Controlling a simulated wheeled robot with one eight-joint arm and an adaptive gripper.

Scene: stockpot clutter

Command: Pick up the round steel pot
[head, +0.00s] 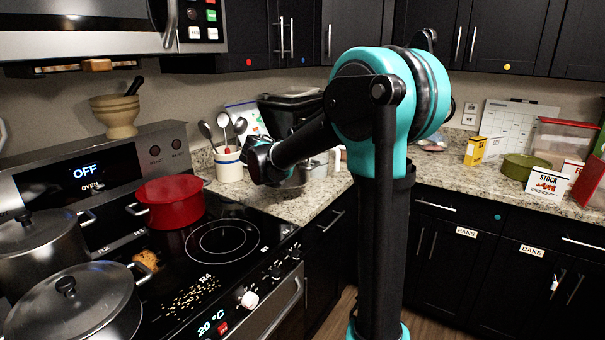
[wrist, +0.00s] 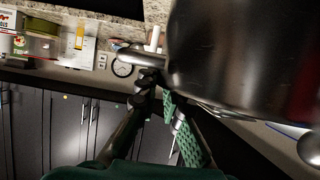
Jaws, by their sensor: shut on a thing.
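The round steel pot (wrist: 235,55) fills the upper right of the wrist view, with a short metal handle (wrist: 140,59) sticking out to the left. In the head view a small part of the pot (head: 295,181) shows beside my gripper, over the counter right of the stove. My gripper (wrist: 165,100) is shut on the pot at its side, near the handle. The exact contact is hidden. My arm covers part of the pot in the head view. I cannot tell whether its base touches the counter.
A red pot (head: 171,200) and two lidded steel pots (head: 75,305) stand on the stove (head: 240,275). A crock of utensils (head: 229,166) is left of my gripper. Dark containers (head: 290,105) are behind it. Boxes and a green pot (head: 525,167) are on the right counter.

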